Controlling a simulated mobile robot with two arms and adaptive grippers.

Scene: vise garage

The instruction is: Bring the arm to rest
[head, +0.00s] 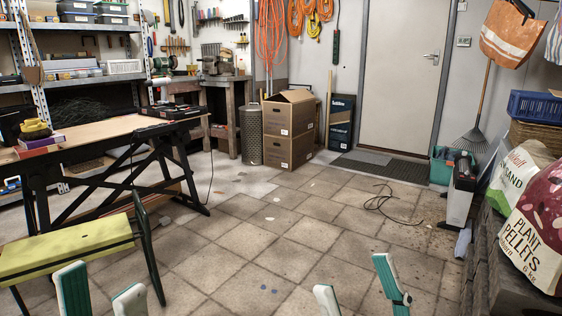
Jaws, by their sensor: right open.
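My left gripper (101,288) shows at the bottom left of the head view. Its two white and green fingers stand apart with nothing seen between them. It appears in front of the yellow-green bench. My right gripper (352,280) shows at the bottom, right of the middle. Its fingers are also apart and empty, with floor tiles behind them. The arms and the rest of both grippers are below the picture edge.
A yellow-green bench (60,254) and a black-legged worktable (105,143) stand on the left. Cardboard boxes (290,130) stand at the back. A thin cable (385,203) lies on the floor. Bags of pellets (535,225) are at right. The middle floor (275,235) is mostly clear.

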